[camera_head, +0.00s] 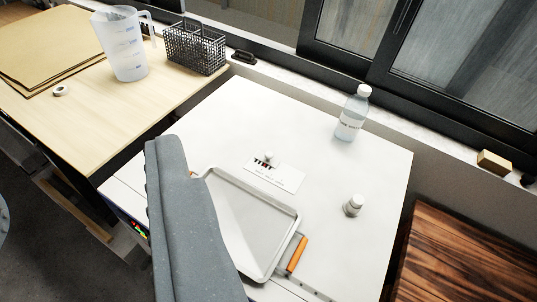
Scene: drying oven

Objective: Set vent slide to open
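The white oven (365,180) stands in the middle, and I look down on its top. On the top lies a small white plate (285,178) with dark print too small to read. A small pale knob (268,156) is at the plate's far left part, by dark marks. It looks like the vent slide; I cannot tell its setting. A large grey speckled part (185,220), probably my arm, crosses the lower left and hides part of the oven. I cannot make out my gripper's fingers.
A jug (122,45) and wire basket (195,48) stand on the wooden table.

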